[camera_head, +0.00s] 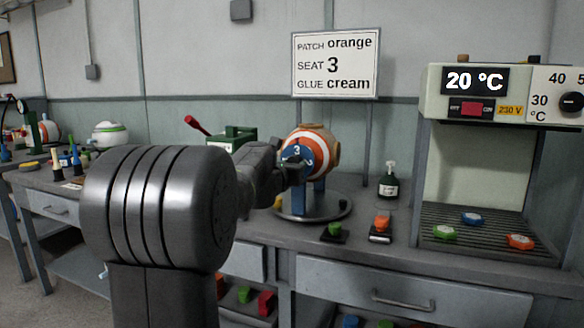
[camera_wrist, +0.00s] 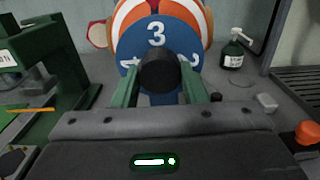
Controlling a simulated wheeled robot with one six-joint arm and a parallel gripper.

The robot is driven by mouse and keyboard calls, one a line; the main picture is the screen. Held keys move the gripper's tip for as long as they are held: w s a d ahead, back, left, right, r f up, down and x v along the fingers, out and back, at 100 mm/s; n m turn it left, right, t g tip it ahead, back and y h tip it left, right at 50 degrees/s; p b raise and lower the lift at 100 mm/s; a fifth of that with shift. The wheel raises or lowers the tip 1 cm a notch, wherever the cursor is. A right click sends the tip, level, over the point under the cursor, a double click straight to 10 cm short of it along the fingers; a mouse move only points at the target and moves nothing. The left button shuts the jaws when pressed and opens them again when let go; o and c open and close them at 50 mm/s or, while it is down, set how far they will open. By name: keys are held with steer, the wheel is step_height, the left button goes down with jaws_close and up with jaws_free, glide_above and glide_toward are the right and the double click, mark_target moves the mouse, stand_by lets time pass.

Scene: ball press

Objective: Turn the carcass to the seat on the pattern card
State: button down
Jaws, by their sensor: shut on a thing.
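The carcass (camera_head: 322,138) is a ball with orange and white bands and tan parts, held on a blue stand over a round grey base. A blue numbered disc (camera_wrist: 142,55) is on its near side, with 3 at the top, a partly hidden numeral at lower left and another at lower right. My gripper (camera_wrist: 160,82) is shut on the black knob (camera_wrist: 158,70) at the disc's middle, which hides part of the disc. In the head view my gripper (camera_head: 294,172) covers the disc's lower part. The pattern card (camera_head: 336,65) reads patch orange, seat 3, glue cream.
A green press (camera_wrist: 40,80) stands left of the carcass. A dark green bottle (camera_head: 389,184) and green and orange buttons (camera_head: 382,222) are on the bench at right. An oven (camera_head: 480,90) showing 20 °C stands further right, with coloured patches on its rack.

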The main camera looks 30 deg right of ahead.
steer(key=c, duration=0.9)
jaws_free()
steer(key=shift+f, duration=0.15)
steer(key=shift+o, duration=0.2)
steer(key=shift+s+a, duration=0.1)
steer(key=v, duration=1.3)
steer(key=shift+a, duration=0.25)
steer(key=shift+s+d, duration=0.1)
steer(key=x, duration=1.3)
steer(key=shift+w+d, duration=0.2)
steer(key=shift+d, duration=0.05)
